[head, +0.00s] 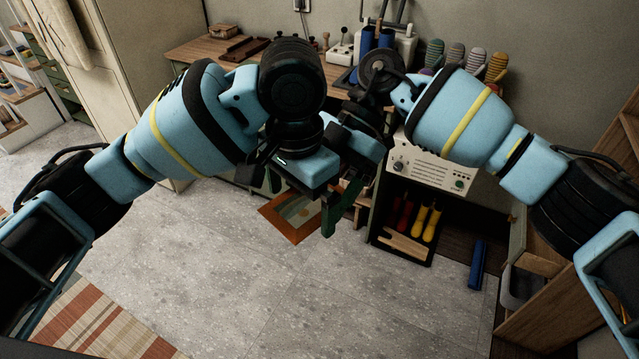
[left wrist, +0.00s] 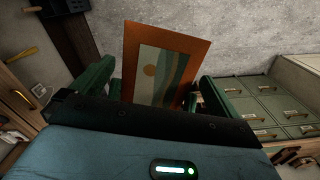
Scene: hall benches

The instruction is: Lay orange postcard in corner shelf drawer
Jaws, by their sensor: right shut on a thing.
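The orange postcard (head: 283,226), with a pale picture panel, shows below my grippers in the head view. In the left wrist view the postcard (left wrist: 188,45) stands between and beyond the spread green fingers of my left gripper (left wrist: 145,90). My left gripper (head: 300,195) is open. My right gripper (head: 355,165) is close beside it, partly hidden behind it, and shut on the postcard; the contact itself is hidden. At the right edge of the head view is a wooden shelf unit (head: 560,315) with what looks like an open grey drawer (head: 520,288).
A cream machine (head: 433,170) stands above a tray of yellow and red-handled tools (head: 425,222). A blue object (head: 478,265) lies near the shelf. A wooden bench (head: 205,48) is at the back. Green drawers (left wrist: 262,108) show in the left wrist view.

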